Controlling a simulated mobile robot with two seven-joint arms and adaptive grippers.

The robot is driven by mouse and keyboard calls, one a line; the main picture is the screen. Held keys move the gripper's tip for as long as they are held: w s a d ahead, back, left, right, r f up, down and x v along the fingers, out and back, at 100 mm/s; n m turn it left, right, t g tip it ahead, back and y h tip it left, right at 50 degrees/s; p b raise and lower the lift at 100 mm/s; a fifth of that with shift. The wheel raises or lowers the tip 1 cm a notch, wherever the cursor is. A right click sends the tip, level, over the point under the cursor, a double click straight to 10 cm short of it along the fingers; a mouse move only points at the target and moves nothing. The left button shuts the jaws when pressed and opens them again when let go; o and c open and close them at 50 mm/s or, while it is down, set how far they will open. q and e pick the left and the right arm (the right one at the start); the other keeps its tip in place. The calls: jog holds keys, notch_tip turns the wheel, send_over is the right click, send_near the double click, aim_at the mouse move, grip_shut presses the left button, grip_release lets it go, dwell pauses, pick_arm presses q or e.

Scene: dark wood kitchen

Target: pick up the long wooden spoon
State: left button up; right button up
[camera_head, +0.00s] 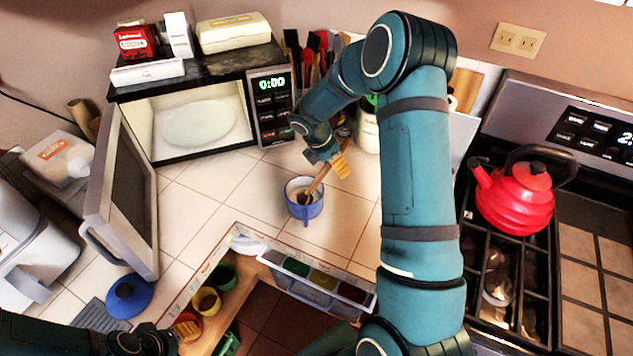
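A long wooden spoon (318,182) leans in a blue mug (305,208) on the tiled counter, its handle tilted up to the right. My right gripper (334,163) is at the upper part of the handle, above and slightly right of the mug. A ribbed orange-yellow piece shows at its fingertips. The gripper hides part of the handle, and I cannot tell whether its fingers are closed on it.
An open microwave (196,125) stands behind, its door (125,195) swung out to the left. A red kettle (515,197) sits on the stove at right. A blue lid (129,296) lies near the front left. Counter around the mug is clear.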

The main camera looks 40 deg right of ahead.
grip_shut()
jog(key=shift+r, duration=0.1)
